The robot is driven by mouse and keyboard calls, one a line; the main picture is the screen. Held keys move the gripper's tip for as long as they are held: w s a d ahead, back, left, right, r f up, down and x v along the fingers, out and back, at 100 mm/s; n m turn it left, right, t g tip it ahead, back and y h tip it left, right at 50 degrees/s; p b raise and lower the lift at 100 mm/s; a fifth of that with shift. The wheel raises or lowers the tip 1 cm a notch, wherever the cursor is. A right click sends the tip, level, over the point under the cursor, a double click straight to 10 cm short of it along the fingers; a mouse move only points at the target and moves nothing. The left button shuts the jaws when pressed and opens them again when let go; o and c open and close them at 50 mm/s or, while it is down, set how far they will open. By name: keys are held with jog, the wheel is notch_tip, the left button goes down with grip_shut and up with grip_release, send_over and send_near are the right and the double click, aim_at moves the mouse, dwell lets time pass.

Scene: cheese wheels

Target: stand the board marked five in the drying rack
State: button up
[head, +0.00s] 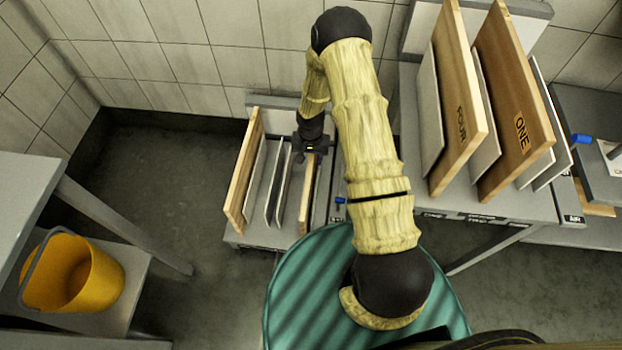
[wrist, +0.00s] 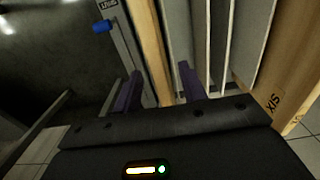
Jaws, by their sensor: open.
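No board marked five can be read in either view. A wooden board (head: 307,195) stands on edge at the right end of the low rack (head: 262,239); its marking is hidden. My gripper (head: 309,152) is over this board. In the wrist view my gripper (wrist: 160,88) is open, with one dark finger on each side of the board's edge (wrist: 151,45). I cannot tell whether the fingers touch it. A raised rack (head: 447,207) at the right holds boards marked FOUR (head: 461,120) and ONE (head: 520,125). I cannot tell which rack is the drying rack.
Several pale and grey panels (head: 258,180) stand in the low rack, left of the wooden board. A wooden board (head: 242,170) at its left end shows SIX in the wrist view (wrist: 277,103). A yellow bucket (head: 98,283) sits at lower left. Floor (head: 170,180) is clear left of the rack.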

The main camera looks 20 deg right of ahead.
notch_tip(320, 180, down, 5)
jog(key=shift+f+b, duration=0.15)
jog(key=shift+b, duration=1.05)
jog(key=shift+d, duration=0.1)
grip_shut()
dwell(0.7)
